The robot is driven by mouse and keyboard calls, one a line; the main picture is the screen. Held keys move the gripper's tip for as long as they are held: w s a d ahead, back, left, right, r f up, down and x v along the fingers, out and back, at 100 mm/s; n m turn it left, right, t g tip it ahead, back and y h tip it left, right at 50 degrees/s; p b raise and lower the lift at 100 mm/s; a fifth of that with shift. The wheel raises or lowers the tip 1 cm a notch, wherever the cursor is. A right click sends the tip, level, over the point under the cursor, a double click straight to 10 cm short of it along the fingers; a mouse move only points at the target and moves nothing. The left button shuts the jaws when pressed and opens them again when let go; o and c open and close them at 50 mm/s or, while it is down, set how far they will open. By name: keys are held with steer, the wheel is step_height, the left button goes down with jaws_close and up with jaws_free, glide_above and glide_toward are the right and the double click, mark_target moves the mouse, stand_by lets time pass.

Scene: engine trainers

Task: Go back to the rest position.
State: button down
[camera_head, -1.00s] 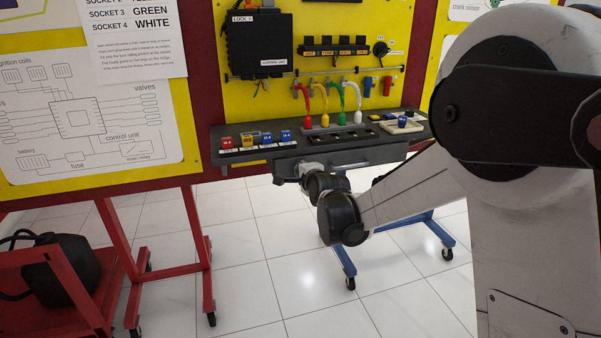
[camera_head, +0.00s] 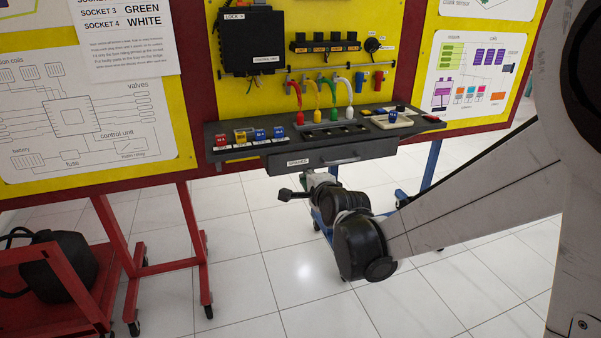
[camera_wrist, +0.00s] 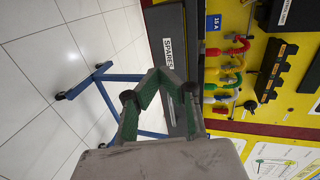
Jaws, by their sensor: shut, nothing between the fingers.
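My gripper shows in the wrist view (camera_wrist: 159,76) with its greenish fingers brought together at the tips and nothing between them. In the head view my gripper (camera_head: 288,194) is small and dark, hanging in front of and below the grey shelf (camera_head: 238,157) of the engine trainer. My arm reaches in from the right side. The gripper looks apart from the drawer labelled SPARES (camera_head: 335,160), which appears closed and also shows in the wrist view (camera_wrist: 168,60).
The shelf holds small red, yellow and blue blocks (camera_head: 260,135) at left and a light tray (camera_head: 387,120) at right. Coloured plugs (camera_head: 317,105) stand behind. A red stand (camera_head: 130,260) is at left. The tiled floor (camera_head: 260,250) in front is open.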

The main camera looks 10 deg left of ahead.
steer(key=s+d+r+n+g+h+p, duration=0.1)
steer(key=s+d+r+n+h+p, duration=0.15)
steer(key=s+d+r, duration=0.35)
steer(key=s+d+r+n+g+h+p, duration=0.1)
steer(key=s+d+r+n+g+p, duration=0.2)
steer(key=s+d, duration=0.5)
steer(key=s+d+r+n+g+h+p, duration=0.1)
steer(key=s+d+n+p, duration=0.1)
steer(key=s+d, duration=0.4)
steer(key=s+d+r+n+g+h+p, duration=0.1)
steer(key=s+d+n, duration=0.4)
steer(key=s, duration=0.8)
steer(key=shift+s+d+r+h+p, duration=0.2)
steer(key=shift+d+r+h+p, duration=0.15)
steer(key=shift+d+r+p, duration=0.4)
